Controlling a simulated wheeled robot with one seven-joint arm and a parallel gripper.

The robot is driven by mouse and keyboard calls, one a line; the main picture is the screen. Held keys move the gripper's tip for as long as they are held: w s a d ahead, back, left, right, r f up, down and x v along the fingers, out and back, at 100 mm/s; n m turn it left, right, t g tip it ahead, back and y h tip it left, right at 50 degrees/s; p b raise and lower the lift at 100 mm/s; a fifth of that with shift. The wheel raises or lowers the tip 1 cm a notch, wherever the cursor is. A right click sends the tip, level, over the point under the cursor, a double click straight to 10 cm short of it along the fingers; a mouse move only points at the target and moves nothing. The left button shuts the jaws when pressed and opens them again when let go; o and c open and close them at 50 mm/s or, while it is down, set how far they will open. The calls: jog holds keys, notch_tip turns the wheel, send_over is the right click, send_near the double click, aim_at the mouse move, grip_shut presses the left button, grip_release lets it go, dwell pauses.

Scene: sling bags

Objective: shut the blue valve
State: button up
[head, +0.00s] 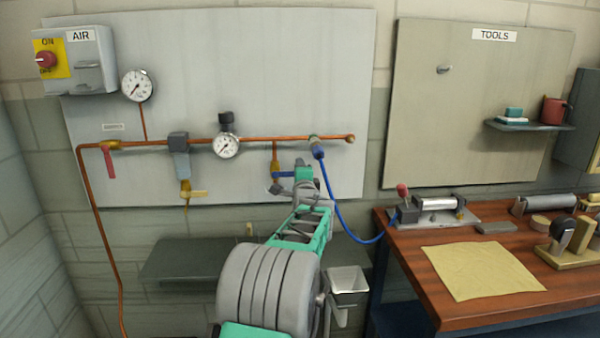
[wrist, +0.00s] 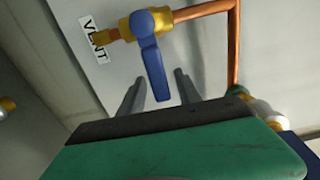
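The blue valve (wrist: 152,58) has a blue lever on a brass body, beside a "VENT" label (wrist: 94,40). In the wrist view its lever points down, roughly crosswise to the copper pipe through the body. In the head view the blue valve (head: 284,174) is on the short pipe dropping from the main line. My gripper (wrist: 159,92) is open. Its two grey fingers stand apart on either side of the lever's lower end, with a visible gap on each side; how deep the lever sits between them is unclear. My gripper (head: 277,188) is partly hidden by its wrist in the head view.
A red-handled valve (head: 109,160), a yellow-handled valve (head: 193,194) and a gauge (head: 226,146) are to the left. A wooden workbench (head: 420,290) stands right.

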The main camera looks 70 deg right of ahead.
jog(key=v, duration=0.7)
jog(key=shift+b, duration=0.3)
